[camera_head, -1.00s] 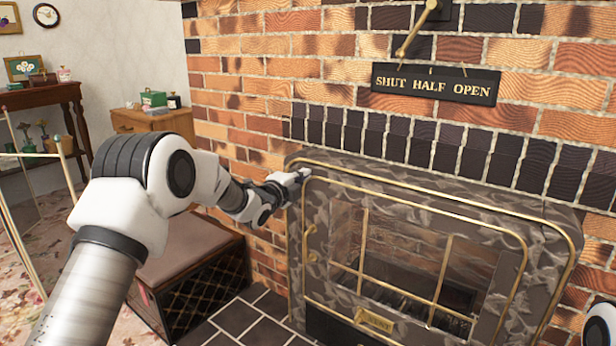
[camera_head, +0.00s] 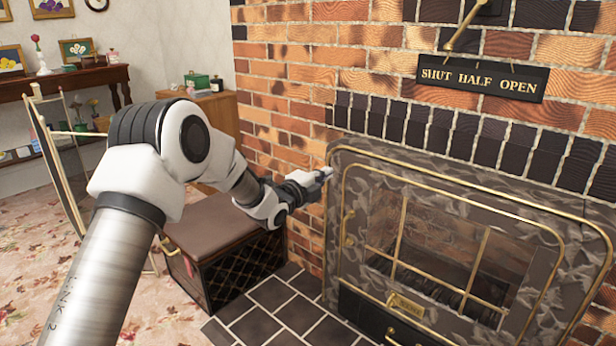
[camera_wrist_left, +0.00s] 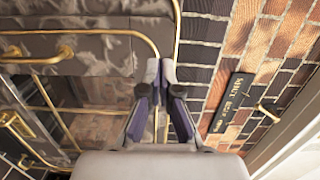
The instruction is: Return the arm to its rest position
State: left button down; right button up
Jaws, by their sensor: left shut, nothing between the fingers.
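My left arm reaches in from the left in the head view, bent at the elbow. My left gripper (camera_head: 322,175) is in front of the upper left edge of the fireplace surround (camera_head: 345,158). Whether it touches the surround cannot be told. In the left wrist view the gripper's two fingers (camera_wrist_left: 160,77) meet at their tips, shut and empty. Behind them show the marbled surround, brass rails and brick wall. My right gripper is not in view.
A dark bench (camera_head: 222,235) stands below my left forearm. A black sign (camera_head: 482,80) reading "SHUT HALF OPEN" hangs on the bricks, under a brass lever (camera_head: 462,25). A gold-framed folding screen (camera_head: 58,165) stands at the left. Dark tiles (camera_head: 285,310) lie before the fireplace.

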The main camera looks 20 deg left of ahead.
pick_arm(q)
jog(key=p+v, duration=0.1)
jog(key=v, duration=0.4)
jog(key=s+d+f+g, duration=0.2)
jog(key=s+f, duration=0.1)
jog(key=f, duration=0.6)
jog(key=s+d+f+g, duration=0.2)
jog(key=f, duration=0.6)
jog(key=s+d+f+n+g+y, duration=0.1)
jog(key=s+d+f+n+g, duration=0.15)
jog(key=s+f, duration=0.55)
jog(key=s+d+f+n+g, duration=0.1)
jog(key=s+f+n+g, duration=0.15)
jog(key=s+f, duration=0.55)
jog(key=s+f+n+g+y, duration=0.1)
jog(key=s+f+n+g, duration=0.25)
jog(key=s, duration=0.55)
jog(key=s+f+n+g+y, duration=0.1)
jog(key=s+f+n+g, duration=0.2)
jog(key=s, duration=0.6)
jog(key=s+a+n+g+p, duration=0.1)
jog(key=s+a+n+g, duration=0.1)
jog(key=s+n, duration=0.75)
notch_tip(320, 180, up, 38)
jog(key=p, duration=3.7)
jog(key=shift+w+d+y+p, duration=0.2)
jog(key=shift+w+y+p, duration=0.1)
jog(key=shift+y, duration=0.1)
